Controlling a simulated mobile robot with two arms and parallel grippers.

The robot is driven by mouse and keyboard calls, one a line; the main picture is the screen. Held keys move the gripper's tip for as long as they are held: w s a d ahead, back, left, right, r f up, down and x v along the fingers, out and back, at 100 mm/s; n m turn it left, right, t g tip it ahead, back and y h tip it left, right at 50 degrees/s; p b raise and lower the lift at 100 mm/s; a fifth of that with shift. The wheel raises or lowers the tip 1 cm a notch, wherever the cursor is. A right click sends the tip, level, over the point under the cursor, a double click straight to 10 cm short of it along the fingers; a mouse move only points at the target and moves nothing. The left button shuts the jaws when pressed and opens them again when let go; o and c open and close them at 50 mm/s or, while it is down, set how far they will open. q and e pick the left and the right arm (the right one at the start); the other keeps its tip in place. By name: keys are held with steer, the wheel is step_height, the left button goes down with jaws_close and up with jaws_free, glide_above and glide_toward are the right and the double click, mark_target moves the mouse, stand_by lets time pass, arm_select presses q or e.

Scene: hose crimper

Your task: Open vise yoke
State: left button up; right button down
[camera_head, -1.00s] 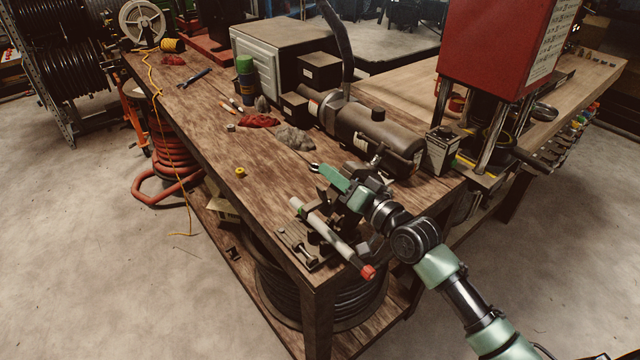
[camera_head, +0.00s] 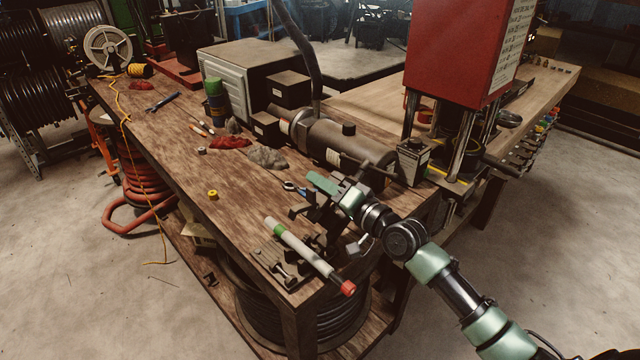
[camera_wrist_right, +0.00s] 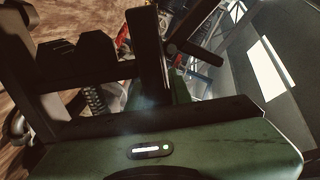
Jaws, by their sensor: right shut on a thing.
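The dark metal vise (camera_head: 312,213) stands at the near corner of the wooden bench, beside a pale hose piece (camera_head: 300,250) with green and red ends. My right gripper (camera_head: 332,188) is over the vise, its arm coming in from the lower right. It is shut on the vise yoke, a dark part largely hidden by the gripper. In the right wrist view, dark bars (camera_wrist_right: 148,60) cross close in front of the green gripper body, and I cannot clearly separate finger from yoke there. My left gripper is not in view.
A grey cylindrical machine (camera_head: 335,140) lies close behind the gripper. A red press (camera_head: 460,50) stands to its right. Small metal clamps (camera_head: 275,265) lie at the bench's near edge. A yellow ring (camera_head: 213,194) sits on mostly clear bench to the left.

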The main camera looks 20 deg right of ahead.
steer(key=c, duration=1.3)
jaws_free()
steer(key=b+v, duration=0.2)
steer(key=v, duration=0.5)
steer(key=shift+s+d+r, duration=0.1)
steer(key=shift+s+d, duration=0.05)
steer(key=shift+s, duration=0.2)
